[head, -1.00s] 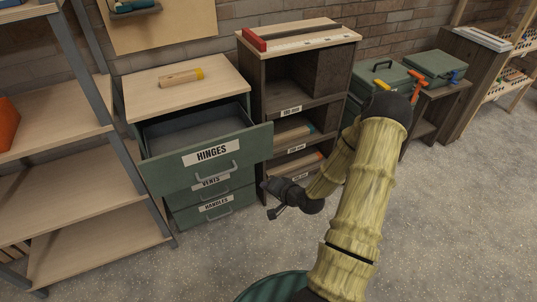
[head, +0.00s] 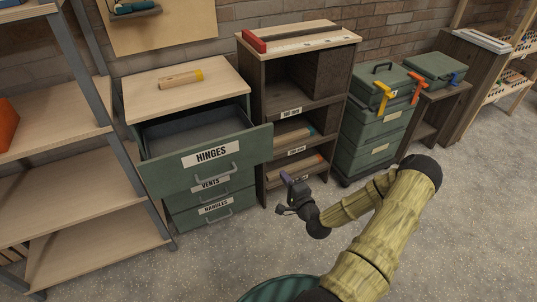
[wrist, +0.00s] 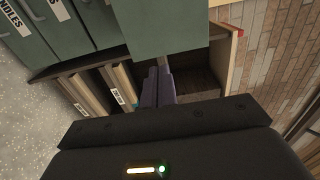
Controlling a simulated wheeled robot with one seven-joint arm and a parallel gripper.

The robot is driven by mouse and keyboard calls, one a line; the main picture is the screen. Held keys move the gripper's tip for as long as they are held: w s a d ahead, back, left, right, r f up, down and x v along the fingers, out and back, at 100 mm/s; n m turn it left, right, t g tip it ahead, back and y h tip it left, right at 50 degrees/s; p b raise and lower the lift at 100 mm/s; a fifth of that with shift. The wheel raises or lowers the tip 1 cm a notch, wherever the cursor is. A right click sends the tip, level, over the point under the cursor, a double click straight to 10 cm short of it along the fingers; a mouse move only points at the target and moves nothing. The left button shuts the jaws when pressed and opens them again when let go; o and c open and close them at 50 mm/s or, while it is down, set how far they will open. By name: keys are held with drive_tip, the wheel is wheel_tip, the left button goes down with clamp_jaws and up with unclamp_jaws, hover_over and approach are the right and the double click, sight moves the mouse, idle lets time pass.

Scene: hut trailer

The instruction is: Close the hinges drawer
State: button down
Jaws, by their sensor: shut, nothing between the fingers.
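The hinges drawer (head: 168,174) is the top drawer of a green cabinet with a wooden top, and it stands pulled out with its empty-looking inside showing. Its front carries a HINGES label and a grey bar handle (head: 222,172). My gripper (head: 286,178) is to the right of the drawer front, apart from it, before the dark shelf unit. In the wrist view the fingers (wrist: 158,88) are together with nothing between them. A green panel (wrist: 165,25), which looks like the drawer's front or end, lies beyond the fingertips; I cannot tell the gap.
The vents drawer (head: 190,196) and handles drawer (head: 190,215) below are shut. A dark shelf unit (head: 263,120) stands right of the cabinet, and a metal-framed rack (head: 120,150) left. Green toolboxes (head: 372,130) stand farther right. The floor in front is clear.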

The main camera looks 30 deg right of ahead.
sight(265, 149)
drive_tip(key=w, duration=1.3)
drive_tip(key=shift+w, duration=0.15)
